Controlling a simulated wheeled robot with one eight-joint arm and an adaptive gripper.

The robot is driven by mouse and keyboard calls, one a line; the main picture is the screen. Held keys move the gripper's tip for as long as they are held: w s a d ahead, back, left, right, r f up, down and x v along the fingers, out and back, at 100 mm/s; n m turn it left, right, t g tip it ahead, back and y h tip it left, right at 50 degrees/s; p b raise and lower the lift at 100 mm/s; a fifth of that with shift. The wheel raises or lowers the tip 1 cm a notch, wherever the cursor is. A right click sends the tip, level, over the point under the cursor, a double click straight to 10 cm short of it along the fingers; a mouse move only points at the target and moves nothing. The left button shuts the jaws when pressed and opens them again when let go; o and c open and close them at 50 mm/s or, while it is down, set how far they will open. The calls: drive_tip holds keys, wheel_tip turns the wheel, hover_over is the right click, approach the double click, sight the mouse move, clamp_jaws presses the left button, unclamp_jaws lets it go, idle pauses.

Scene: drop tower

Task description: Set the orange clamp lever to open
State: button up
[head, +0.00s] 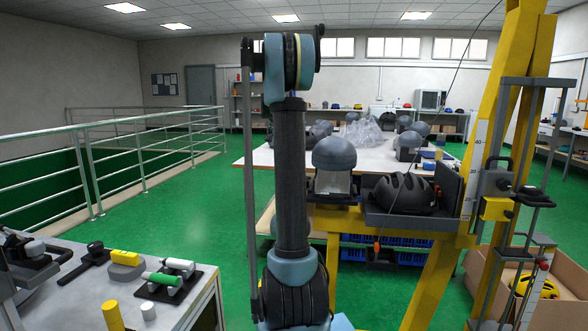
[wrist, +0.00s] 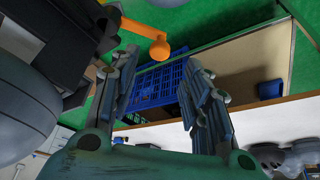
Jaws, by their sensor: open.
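The orange clamp lever (wrist: 146,36) shows at the top of the wrist view. Its arm runs from the dark clamp body (wrist: 85,30) at the upper left to a round orange knob. My gripper (wrist: 163,70) is open and empty, with its two grey-blue fingers spread. The knob shows just past the fingertips, nearer the left finger in the picture, and no contact is visible. In the head view my arm stands in front and my gripper is hidden. A small orange bit (head: 377,247) below the black helmet may be the lever.
A black helmet (head: 401,194) sits in a dark holder on the yellow frame (head: 424,280). A grey headform (head: 335,153) stands beside it. Blue crates (wrist: 160,85) lie below the lever. A work table (head: 130,290) is at the left; green floor lies between.

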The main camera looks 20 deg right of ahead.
drive_tip(key=v, duration=0.5)
drive_tip(key=shift+a, duration=0.1)
idle(0.3)
